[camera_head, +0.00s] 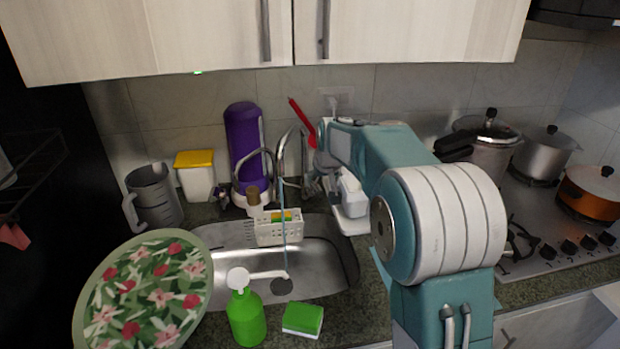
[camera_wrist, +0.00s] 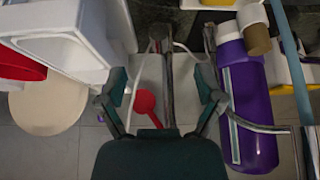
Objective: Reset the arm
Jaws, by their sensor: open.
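My gripper (camera_head: 312,185) is at the end of my teal and white arm, which reaches over the counter toward the tiled back wall, close to the sink tap. In the wrist view my gripper (camera_wrist: 160,92) shows two dark teal fingers spread apart. No object is held between them. Behind the gap lie thin metal rods and a red utensil (camera_wrist: 145,103). That red utensil also shows in the head view (camera_head: 302,122), near the wall. My arm hides part of the counter behind it.
A purple bottle (camera_head: 243,140) stands left of the tap (camera_head: 281,160), close to my gripper. The sink (camera_head: 325,262), a green soap bottle (camera_head: 246,318) and a sponge (camera_head: 303,319) are in front. Pots (camera_head: 545,152) stand right. Cabinets (camera_head: 400,35) hang above. A white box-like object (camera_wrist: 62,35) is beside my gripper.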

